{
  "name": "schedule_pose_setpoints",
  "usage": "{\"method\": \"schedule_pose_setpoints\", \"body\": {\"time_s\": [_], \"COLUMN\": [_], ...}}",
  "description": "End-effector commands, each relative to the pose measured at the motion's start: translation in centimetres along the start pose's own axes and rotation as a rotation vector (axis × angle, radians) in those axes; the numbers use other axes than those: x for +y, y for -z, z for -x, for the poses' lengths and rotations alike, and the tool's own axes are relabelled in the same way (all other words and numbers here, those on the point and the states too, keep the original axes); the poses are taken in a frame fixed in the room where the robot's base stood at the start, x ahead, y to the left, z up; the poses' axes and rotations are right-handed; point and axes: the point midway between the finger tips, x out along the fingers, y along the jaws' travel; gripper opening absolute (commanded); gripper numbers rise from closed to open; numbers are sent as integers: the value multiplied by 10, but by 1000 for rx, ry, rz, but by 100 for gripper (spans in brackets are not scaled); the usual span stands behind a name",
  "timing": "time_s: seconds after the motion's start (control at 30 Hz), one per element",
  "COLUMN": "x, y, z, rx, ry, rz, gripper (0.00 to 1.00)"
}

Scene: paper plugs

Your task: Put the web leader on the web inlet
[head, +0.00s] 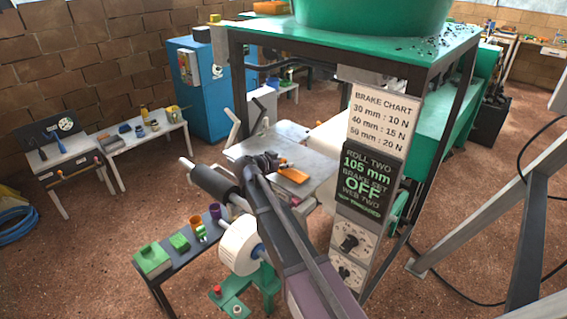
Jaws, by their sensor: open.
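My arm reaches up from the bottom of the head view, and my dark gripper (268,161) is over the grey metal plate (315,160) of the machine. The gripper is small here and partly hidden by my own arm; it is open. A flat orange piece (293,174) lies just right of the gripper; whether it is the web leader, and whether the fingers touch it, I cannot tell. A white paper roll (238,247) is mounted below, left of my arm. I cannot make out the web inlet for certain.
A panel (361,180) reading "ROLL TWO 105 mm, BRAKE SET OFF" stands close on the right, with a brake chart (381,113) above it. A dark roller (214,181) juts out left. A low bench (190,259) holds green blocks and cups. Open floor lies left.

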Motion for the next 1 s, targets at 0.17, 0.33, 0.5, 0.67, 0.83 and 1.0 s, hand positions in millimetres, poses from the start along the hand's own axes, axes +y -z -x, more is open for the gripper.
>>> {"method": "schedule_pose_setpoints", "body": {"time_s": [0.17, 0.33, 0.5, 0.67, 0.83, 1.0], "x": [0, 0, 1, 1, 1, 1], "y": [1, 4, 5, 6, 6, 5], "z": [0, 6, 26, 52, 80, 104], "rx": [0, 0, 0, 0, 1, 1], "ry": [0, 1, 2, 3, 2, 2], "rz": [0, 1, 1, 1, 1, 1], "gripper": [61, 61, 61, 61, 61, 61]}}
